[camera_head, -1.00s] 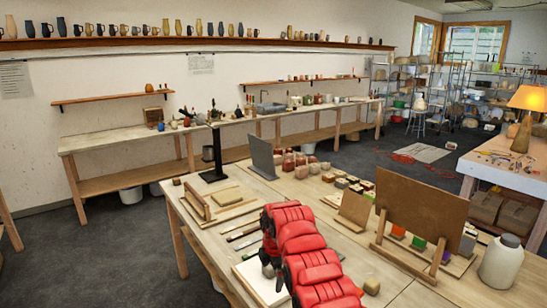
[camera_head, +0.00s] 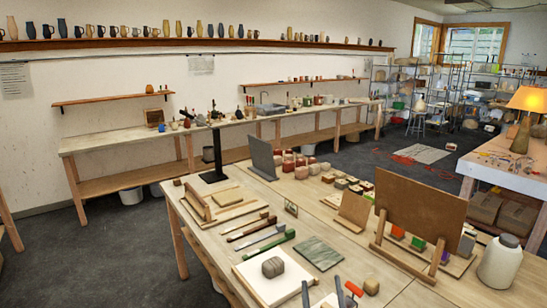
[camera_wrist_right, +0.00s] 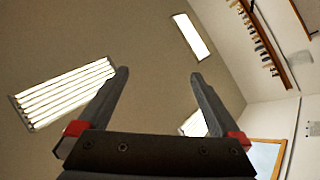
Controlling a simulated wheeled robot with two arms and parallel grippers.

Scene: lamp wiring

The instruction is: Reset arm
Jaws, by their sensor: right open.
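My right gripper (camera_head: 322,284) shows at the bottom edge of the head view, with two dark fingers spread apart and a bit of red beside them. In the right wrist view its fingers (camera_wrist_right: 158,78) are open with nothing between them, against the ceiling and its lights. The rest of my right arm is out of the head view. My left gripper is not in view. A lit lamp with an orange shade (camera_head: 529,99) stands on the table at the right.
The near worktable holds a white board with a grey-brown lump (camera_head: 272,267), a green slab (camera_head: 317,252), several tools (camera_head: 262,244), an upright brown board (camera_head: 420,210) and a white jar (camera_head: 500,262). Shelves and benches line the back wall.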

